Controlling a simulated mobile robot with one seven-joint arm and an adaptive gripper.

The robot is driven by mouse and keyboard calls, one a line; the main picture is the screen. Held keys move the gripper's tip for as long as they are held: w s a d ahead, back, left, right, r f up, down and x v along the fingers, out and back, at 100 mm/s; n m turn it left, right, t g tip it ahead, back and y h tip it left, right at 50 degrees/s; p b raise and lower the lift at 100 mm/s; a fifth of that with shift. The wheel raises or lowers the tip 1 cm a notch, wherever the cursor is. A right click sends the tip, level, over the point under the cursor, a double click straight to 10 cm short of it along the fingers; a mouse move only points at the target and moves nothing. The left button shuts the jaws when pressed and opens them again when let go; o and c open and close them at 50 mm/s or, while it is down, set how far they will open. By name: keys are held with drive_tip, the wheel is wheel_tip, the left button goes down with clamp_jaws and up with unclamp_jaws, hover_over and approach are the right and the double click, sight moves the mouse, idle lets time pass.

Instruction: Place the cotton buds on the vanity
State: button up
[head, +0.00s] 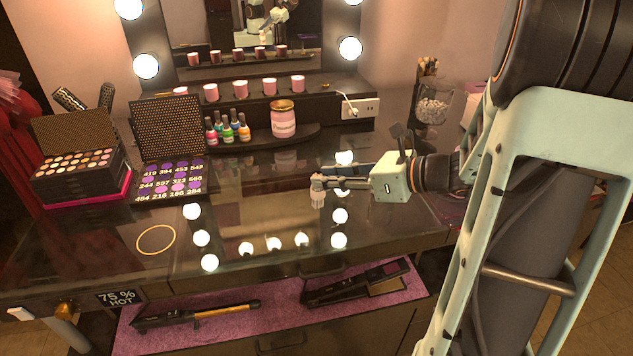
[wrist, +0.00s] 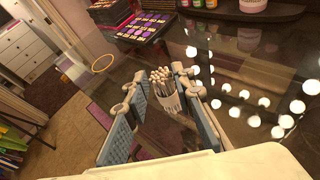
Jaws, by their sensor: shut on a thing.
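The cotton buds (wrist: 163,77) stand in a small pale ribbed cup, white tips up, between my gripper's blue-padded fingers in the wrist view. In the head view the cup of cotton buds (head: 317,199) is a small pale shape under the fingertips. My gripper (head: 319,183) is shut on the cup, over the right-centre part of the dark glossy vanity (head: 265,213). I cannot tell whether the cup's base touches the top. The fingers (wrist: 158,97) partly hide the cup's sides.
A thin gold ring (head: 156,240) lies on bare vanity at the front left. Makeup palettes (head: 170,181), nail polish bottles (head: 228,131) and a pink jar (head: 283,119) stand behind. Hair irons (head: 355,284) lie in the open drawer below. The front middle is clear.

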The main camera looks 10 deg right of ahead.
drive_tip(key=f, duration=0.1)
drive_tip(key=w+f, duration=0.2)
drive_tip(key=shift+w+a, duration=0.15)
drive_tip(key=shift+a, duration=0.1)
drive_tip(key=shift+w+f, duration=0.15)
drive_tip(key=shift+f, duration=1.45)
drive_tip(key=shift+f, duration=0.2)
drive_tip(key=o, duration=0.9)
drive_tip(key=shift+r, duration=0.15)
